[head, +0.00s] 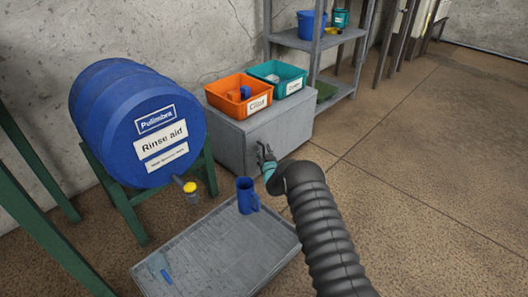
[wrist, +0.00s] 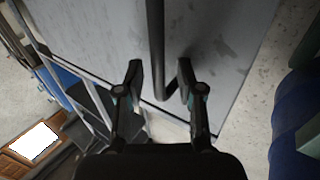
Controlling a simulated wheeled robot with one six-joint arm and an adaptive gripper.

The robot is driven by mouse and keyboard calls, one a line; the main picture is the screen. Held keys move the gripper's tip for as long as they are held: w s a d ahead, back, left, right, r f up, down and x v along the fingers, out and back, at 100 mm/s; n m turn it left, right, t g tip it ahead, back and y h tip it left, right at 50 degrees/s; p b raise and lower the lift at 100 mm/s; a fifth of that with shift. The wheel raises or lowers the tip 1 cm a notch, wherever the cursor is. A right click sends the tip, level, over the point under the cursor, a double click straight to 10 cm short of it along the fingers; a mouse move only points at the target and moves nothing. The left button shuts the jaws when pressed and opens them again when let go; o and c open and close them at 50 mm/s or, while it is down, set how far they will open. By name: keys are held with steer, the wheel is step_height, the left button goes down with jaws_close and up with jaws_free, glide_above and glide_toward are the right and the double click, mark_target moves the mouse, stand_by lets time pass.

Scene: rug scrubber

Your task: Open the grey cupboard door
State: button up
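The grey cupboard (head: 235,140) stands low against the wall in the head view, with no visible gap at its front. Its grey door (wrist: 215,40) fills the upper middle of the wrist view. A dark bar handle (wrist: 156,45) stands off the door. My gripper (wrist: 160,82) is open, with one finger on each side of the handle's end and visible gaps between fingers and bar. In the head view my gripper (head: 266,156) is at the cupboard's front, and it hides the handle there.
An orange bin (head: 226,100) and a teal bin (head: 270,82) stand on the cupboard. A blue barrel (head: 110,115) on a green stand is at the left. A blue jug (head: 247,196) stands on the grey tray (head: 215,262) in front. The floor (head: 440,170) at right is clear.

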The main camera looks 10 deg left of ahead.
jaws_close()
